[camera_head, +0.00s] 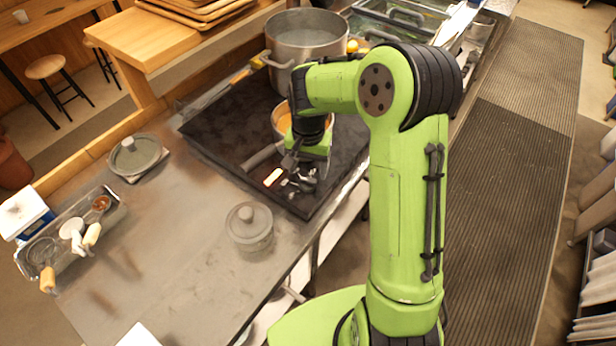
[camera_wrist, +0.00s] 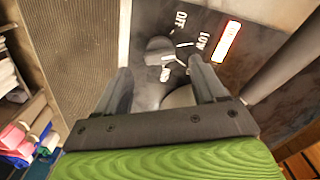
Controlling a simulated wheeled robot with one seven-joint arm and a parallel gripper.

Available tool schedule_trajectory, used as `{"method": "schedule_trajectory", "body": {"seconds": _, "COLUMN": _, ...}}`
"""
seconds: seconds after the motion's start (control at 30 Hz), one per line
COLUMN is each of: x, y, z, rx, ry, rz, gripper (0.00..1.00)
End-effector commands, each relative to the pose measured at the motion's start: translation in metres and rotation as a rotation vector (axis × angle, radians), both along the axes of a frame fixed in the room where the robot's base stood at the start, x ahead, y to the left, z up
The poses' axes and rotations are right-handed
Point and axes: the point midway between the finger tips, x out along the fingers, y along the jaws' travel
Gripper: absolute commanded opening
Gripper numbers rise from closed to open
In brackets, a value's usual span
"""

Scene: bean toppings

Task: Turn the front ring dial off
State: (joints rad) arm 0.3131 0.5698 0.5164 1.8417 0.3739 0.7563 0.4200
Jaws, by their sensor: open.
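In the wrist view a dark dial (camera_wrist: 158,48) sits on the cooktop panel, with the white words OFF and LOW beside it. I cannot tell for sure where its pointer is set. A pale round part (camera_wrist: 178,97) lies nearer my gripper, partly hidden. My gripper (camera_wrist: 160,70) is open over the panel, with one finger to each side of the dial and nothing held. In the head view my gripper (camera_head: 300,176) is low at the front corner of the black cooktop (camera_head: 215,140), and it hides most of the dial area.
An orange-lit indicator (camera_head: 272,177) glows beside my gripper. A saucepan (camera_head: 278,124) stands on the cooktop, its handle pointing toward the front left. A large pot (camera_head: 285,52) stands behind. A lidded jar (camera_head: 250,232) stands on the counter in front. A metal tray (camera_head: 68,258) lies at left.

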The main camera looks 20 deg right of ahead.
Motion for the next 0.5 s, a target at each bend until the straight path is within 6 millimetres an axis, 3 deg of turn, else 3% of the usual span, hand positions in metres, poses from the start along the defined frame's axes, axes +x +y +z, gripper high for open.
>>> {"method": "schedule_trajectory", "body": {"seconds": 0.03, "x": -0.001, "y": 0.000, "z": -0.013, "rx": 0.001, "ry": 0.004, "rz": 0.001, "gripper": 0.70}}
{"method": "schedule_trajectory", "body": {"seconds": 0.2, "x": -0.001, "y": 0.000, "z": -0.035, "rx": 0.000, "ry": 0.002, "rz": 0.000, "gripper": 0.70}}
{"method": "schedule_trajectory", "body": {"seconds": 0.5, "x": 0.000, "y": 0.000, "z": -0.038, "rx": -0.001, "ry": -0.002, "rz": 0.001, "gripper": 0.70}}
